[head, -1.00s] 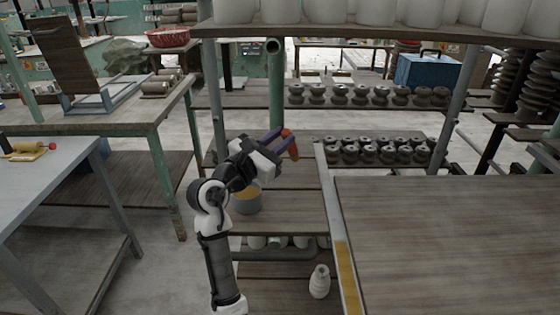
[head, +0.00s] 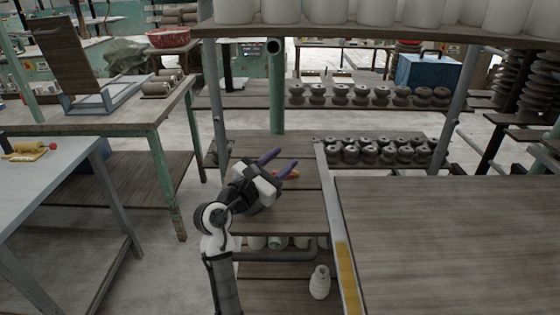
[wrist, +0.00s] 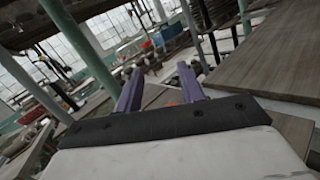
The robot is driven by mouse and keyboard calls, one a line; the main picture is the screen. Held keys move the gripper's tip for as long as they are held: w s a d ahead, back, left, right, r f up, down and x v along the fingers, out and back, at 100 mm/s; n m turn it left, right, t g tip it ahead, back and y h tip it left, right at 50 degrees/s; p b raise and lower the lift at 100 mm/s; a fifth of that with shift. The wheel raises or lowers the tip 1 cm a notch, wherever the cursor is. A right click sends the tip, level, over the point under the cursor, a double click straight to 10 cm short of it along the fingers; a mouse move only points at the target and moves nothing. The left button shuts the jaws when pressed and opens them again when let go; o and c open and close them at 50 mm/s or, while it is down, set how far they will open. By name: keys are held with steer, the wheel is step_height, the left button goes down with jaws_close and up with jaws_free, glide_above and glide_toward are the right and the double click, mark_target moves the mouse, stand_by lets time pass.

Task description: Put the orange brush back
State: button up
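My gripper (head: 285,157), with two purple fingers, is over the wooden shelf boards left of the large table. The fingers stand well apart in both views, with a clear gap in the wrist view (wrist: 160,75). The orange brush (head: 291,174) shows as a small patch just below the fingers, low over or on the boards; I cannot tell if it touches a finger. A small orange bit also shows low between the fingers in the wrist view (wrist: 173,101). Most of the brush is hidden by my gripper.
A large wooden table (head: 450,240) fills the right. Dark spools (head: 370,152) stand in rows behind. A green post (head: 276,110) rises behind the boards (head: 300,212). A white insulator-like piece (head: 319,283) stands low in front. A grey table (head: 50,180) is at left.

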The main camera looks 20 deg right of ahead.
steer(key=shift+o, duration=0.2)
steer(key=shift+r, duration=0.1)
steer(key=b+v, duration=0.2)
steer(key=v, duration=1)
